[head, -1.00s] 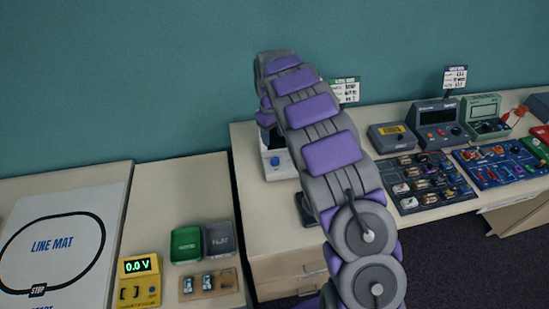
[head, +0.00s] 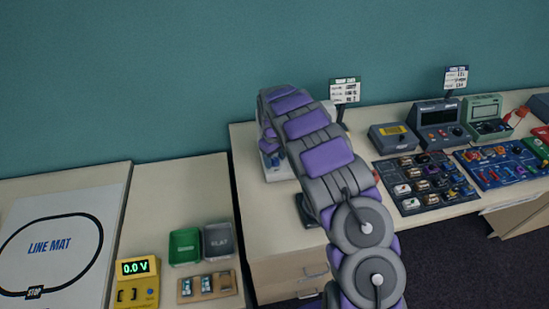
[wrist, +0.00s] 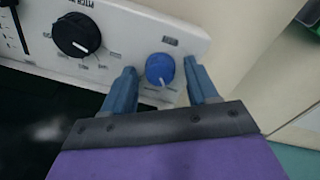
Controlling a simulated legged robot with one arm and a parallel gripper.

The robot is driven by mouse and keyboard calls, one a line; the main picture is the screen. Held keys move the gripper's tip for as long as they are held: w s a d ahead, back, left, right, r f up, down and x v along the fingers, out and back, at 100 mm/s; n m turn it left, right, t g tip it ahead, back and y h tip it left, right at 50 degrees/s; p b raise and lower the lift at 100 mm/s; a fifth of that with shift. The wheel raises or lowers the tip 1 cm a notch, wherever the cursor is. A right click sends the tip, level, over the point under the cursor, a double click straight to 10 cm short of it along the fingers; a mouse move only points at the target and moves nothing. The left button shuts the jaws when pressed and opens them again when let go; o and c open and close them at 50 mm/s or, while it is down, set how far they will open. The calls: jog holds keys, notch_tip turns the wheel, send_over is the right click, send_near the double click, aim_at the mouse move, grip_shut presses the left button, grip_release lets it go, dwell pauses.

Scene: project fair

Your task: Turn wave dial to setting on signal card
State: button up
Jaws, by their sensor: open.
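A white device (head: 284,174) stands on the right-hand table in the head view, mostly covered by my arm. In the wrist view its white panel (wrist: 125,22) has a black knob (wrist: 76,35) with a white pointer at left. A smaller blue dial (wrist: 160,69) with a pale pointer mark is to its right. My gripper (wrist: 161,68) is open, with one blue finger on each side of the blue dial. I cannot tell whether the fingers touch it. A card with a green header (head: 345,91) stands behind the device; its writing is too small to read.
A second card with a blue header (head: 456,78) stands behind a dark meter (head: 438,120). Component boards (head: 424,182) lie at right. A yellow meter (head: 138,283), a green tray (head: 185,246) and a grey tray (head: 218,241) are on the left table.

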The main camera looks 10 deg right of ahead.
jog(key=shift+c, duration=0.2)
jog(key=c, duration=1)
jog(key=shift+m, duration=0.3)
jog(key=m+p, duration=0.1)
jog(key=m, duration=0.1)
jog(key=shift+a+m, duration=0.1)
jog(key=shift+m, duration=0.3)
jog(key=m, duration=0.4)
jog(key=shift+m+p, duration=0.3)
jog(key=m, duration=0.4)
jog(key=shift+g, duration=0.3)
jog(key=shift+m+p, duration=0.5)
jog(key=shift+m, duration=1.4)
